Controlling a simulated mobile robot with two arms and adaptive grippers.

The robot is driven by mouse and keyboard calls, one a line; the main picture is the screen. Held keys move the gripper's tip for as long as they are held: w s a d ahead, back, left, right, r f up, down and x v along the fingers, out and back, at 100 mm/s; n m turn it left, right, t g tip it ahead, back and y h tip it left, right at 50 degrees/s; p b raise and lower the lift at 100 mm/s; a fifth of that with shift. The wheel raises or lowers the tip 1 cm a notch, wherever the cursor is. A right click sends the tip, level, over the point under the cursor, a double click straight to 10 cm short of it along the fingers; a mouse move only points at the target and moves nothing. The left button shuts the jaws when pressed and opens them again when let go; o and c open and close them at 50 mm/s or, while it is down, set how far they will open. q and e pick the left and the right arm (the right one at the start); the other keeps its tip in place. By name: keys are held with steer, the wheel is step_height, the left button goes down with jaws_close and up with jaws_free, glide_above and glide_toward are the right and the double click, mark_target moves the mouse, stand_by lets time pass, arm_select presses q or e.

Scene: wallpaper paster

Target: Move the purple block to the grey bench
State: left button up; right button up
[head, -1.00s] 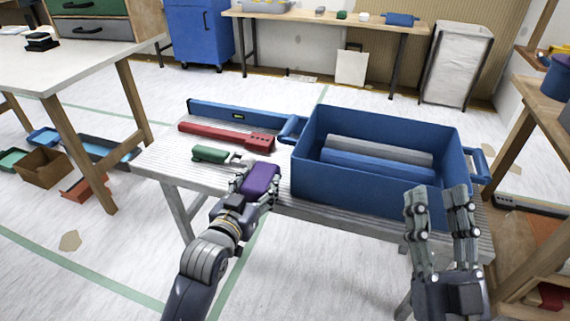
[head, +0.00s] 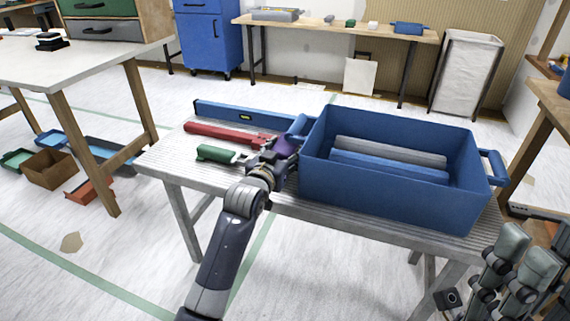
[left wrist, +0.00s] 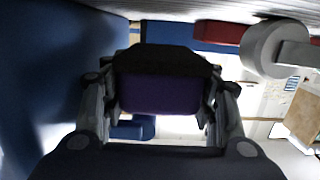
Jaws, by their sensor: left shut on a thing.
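The purple block (head: 287,146) is held in my left gripper (head: 276,158), over the grey bench (head: 163,158), just left of the blue box. In the left wrist view the purple block (left wrist: 160,95) sits between the two fingers, with a dark upper face. The gripper and wrist hide part of it in the head view. I cannot tell whether the block touches the bench top. My right gripper (head: 518,262) is at the lower right, in front of the bench's right end, with its fingers apart and nothing between them.
On the bench, a blue box (head: 400,198) holds a grey roll and a blue roll. A blue level (head: 225,113), a red tool (head: 225,134) and a green-handled tool (head: 216,153) lie to the left. The bench's front left corner is bare. A white-topped table (head: 75,72) stands left.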

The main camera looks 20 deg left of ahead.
arm_select(q)
step_height(320, 180, down, 3)
steer(key=shift+f+b, duration=0.2)
steer(key=shift+b, duration=0.8)
steer(key=shift+r, duration=0.1)
steer(key=o, duration=0.8)
steer(key=shift+s, duration=0.1)
steer(key=shift+o, duration=0.2)
